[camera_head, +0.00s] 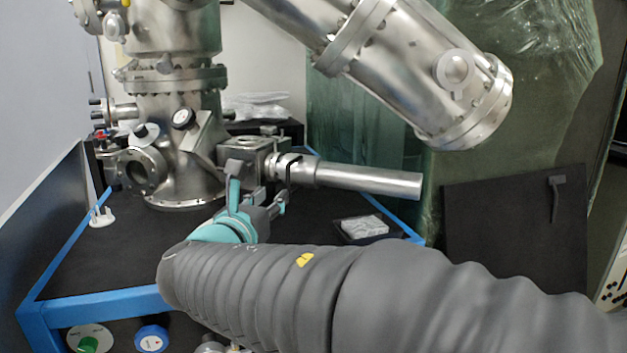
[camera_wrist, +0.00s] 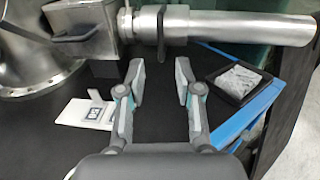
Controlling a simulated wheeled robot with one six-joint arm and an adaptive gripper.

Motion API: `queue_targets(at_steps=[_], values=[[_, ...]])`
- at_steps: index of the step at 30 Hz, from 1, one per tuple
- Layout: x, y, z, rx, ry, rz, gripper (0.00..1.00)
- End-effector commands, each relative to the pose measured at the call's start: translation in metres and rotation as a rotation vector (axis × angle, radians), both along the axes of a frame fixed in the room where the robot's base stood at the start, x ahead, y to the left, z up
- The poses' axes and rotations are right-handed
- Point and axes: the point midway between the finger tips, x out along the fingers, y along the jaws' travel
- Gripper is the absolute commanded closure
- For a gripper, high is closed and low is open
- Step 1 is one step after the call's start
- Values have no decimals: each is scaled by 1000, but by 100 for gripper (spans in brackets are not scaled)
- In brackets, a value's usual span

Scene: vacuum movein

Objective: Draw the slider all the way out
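The slider appears to be the dark upright handle (camera_wrist: 162,45) around a horizontal metal tube (camera_wrist: 250,28) in the wrist view. The tube (camera_head: 370,181) also shows in the head view, running right from a square metal block (camera_head: 240,158), with the dark handle (camera_head: 287,168) near its left end. My gripper (camera_wrist: 159,72) is open and empty. Its two fingers point toward the tube, and the handle's lower end appears in line with the gap between the fingertips. The depth between them is hard to tell. In the head view my gripper (camera_head: 258,200) is partly hidden by my arm.
A black tray (camera_head: 362,228) with a wrapped item lies right of my gripper. A white card-like object (camera_wrist: 86,112) lies on the dark tabletop at left in the wrist view. A large metal chamber (camera_head: 180,120) stands at left. A blue frame (camera_head: 95,305) edges the table.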

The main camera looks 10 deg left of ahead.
Motion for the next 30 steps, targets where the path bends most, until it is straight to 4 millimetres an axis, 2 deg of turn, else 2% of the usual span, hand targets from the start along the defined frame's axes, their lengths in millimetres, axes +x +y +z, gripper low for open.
queue_targets(at_steps=[1,9,15,21,29,30], values=[[11,-1,0,0,1,-4,66],[61,-3,0,0,1,-3,66],[87,-4,0,2,2,-2,66],[98,-4,0,2,1,0,66],[99,-4,0,2,2,0,66],[99,-4,0,2,2,0,71]])
